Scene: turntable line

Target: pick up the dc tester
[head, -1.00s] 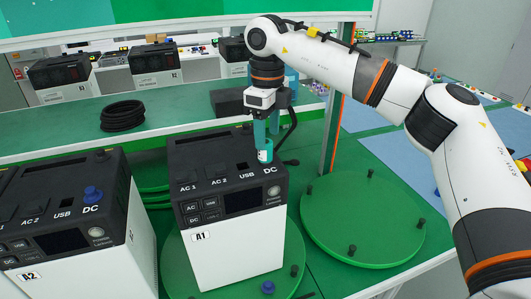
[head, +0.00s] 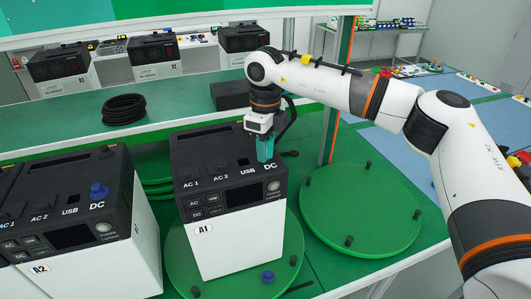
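My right gripper (head: 265,150) reaches down onto the top front right of the black-and-white unit A1 (head: 238,243), at its DC label. Its teal fingers point straight down. A small teal cylinder with a white mark stood at this spot a second ago; the fingers now cover it. I cannot tell whether they are closed on it. A dark blue knob (head: 98,191) sits at the DC label of unit A2 (head: 145,240) on the left. My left gripper is not in view.
A1 stands on a green turntable (head: 212,286) with a blue peg (head: 268,277) at its front. An empty green turntable (head: 360,215) with black pegs lies to the right. A black cable coil (head: 125,109) and a dark box (head: 229,95) rest on the shelf behind.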

